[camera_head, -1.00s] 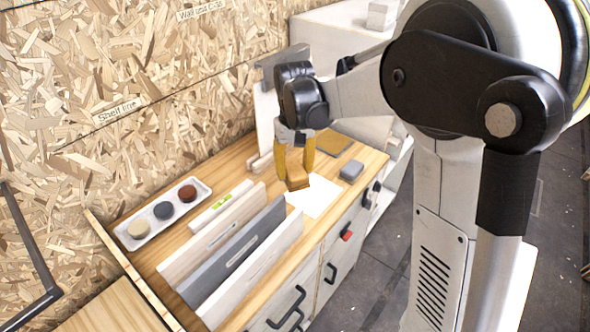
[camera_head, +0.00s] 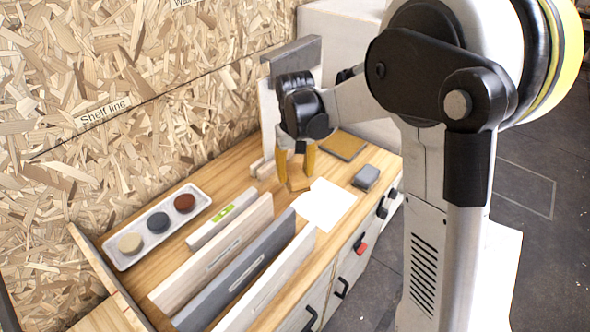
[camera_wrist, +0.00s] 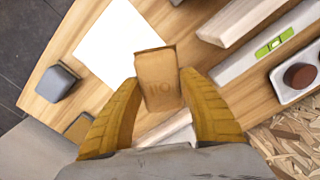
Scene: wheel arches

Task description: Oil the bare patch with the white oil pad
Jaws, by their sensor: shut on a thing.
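My gripper (camera_head: 296,176) is shut on a tan wooden-looking block (camera_wrist: 158,80), which has faint lettering on its face. It holds the block close to the bench top, beside the back left edge of a white sheet (camera_head: 325,206). I cannot tell whether the block touches the bench. A white tray (camera_head: 191,221) at the left holds three round pads: a cream one (camera_head: 130,243), a dark grey one (camera_head: 158,222) and a red-brown one (camera_head: 184,202). The cream one is the palest. I cannot make out a bare patch for certain.
A grey block (camera_head: 366,177) and a brown square (camera_head: 343,146) lie at the right. A chipboard wall (camera_head: 110,70) rises behind the bench.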

